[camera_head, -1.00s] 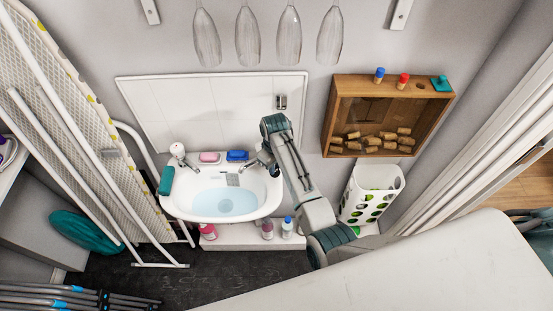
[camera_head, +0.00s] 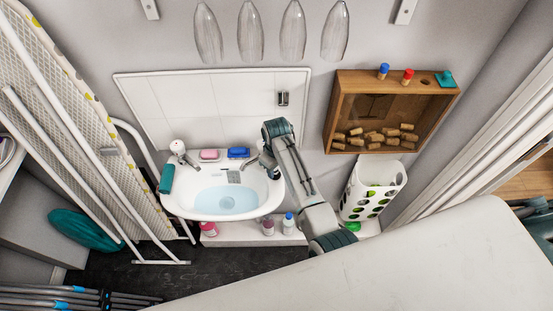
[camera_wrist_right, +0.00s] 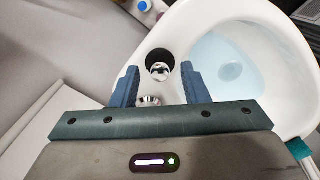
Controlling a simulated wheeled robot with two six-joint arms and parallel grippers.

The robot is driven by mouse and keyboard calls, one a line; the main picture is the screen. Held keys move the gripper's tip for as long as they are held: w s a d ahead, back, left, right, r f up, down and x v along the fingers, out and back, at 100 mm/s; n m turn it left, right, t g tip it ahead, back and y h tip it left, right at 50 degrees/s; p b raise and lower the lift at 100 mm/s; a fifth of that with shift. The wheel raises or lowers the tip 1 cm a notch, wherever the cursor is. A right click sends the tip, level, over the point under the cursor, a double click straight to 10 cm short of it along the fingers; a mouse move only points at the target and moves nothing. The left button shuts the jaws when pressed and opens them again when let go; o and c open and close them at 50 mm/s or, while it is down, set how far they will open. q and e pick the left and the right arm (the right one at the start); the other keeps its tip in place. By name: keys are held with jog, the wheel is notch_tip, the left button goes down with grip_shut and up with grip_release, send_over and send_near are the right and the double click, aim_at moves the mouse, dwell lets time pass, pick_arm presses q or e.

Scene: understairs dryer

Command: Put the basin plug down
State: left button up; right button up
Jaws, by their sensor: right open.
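The white basin (camera_head: 180,208) holds pale blue water (camera_head: 228,200). My right gripper (camera_head: 265,160) is at the basin's right back corner, beside the right tap, its fingers partly hidden by my arm in the head view. In the right wrist view its two blue fingers (camera_wrist_right: 160,72) are apart. Between and just beyond them is a dark round disc with a chrome ball (camera_wrist_right: 160,70), apparently the basin plug, on the white rim. The fingers look clear of it. Another chrome dome (camera_wrist_right: 150,100) shows nearer the palm. My left gripper is not in view.
On the basin's back ledge lie a pink soap (camera_head: 209,155) and a blue item (camera_head: 238,153). A teal item (camera_head: 166,178) is on the left rim. A wooden box of corks (camera_head: 338,110) hangs at right, above a white holed holder (camera_head: 366,190). Glasses (camera_head: 250,35) hang above.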

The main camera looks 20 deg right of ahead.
notch_tip(320, 180, up, 10)
jog(key=b, duration=0.4)
jog(key=w+d+f+m+t, duration=0.1)
jog(key=d+f+m+t, duration=0.15)
jog(key=d+t, duration=0.45)
jog(key=s+d+f, duration=0.1)
jog(key=s+f, duration=0.3)
jog(key=f, duration=0.5)
jog(key=s+f+m+g, duration=0.1)
jog(key=s+f, duration=0.4)
jog(key=f, duration=0.4)
jog(key=s+d+f, duration=0.1)
jog(key=s+f, duration=0.3)
jog(key=f, duration=0.5)
jog(key=s+d+f+g, duration=0.1)
jog(key=s+f, duration=0.5)
jog(key=s, duration=0.6)
jog(key=s+d+f+m+g, duration=0.1)
jog(key=s+d+f+g, duration=0.1)
jog(key=s+f, duration=0.5)
jog(key=s+d+f+m+g, duration=0.1)
jog(key=s+f, duration=0.5)
jog(key=s, duration=1.2)
jog(key=shift+s+d+f+g+h, duration=0.2)
jog(key=shift+d+f+g+h, duration=0.2)
jog(key=shift+d, duration=0.4)
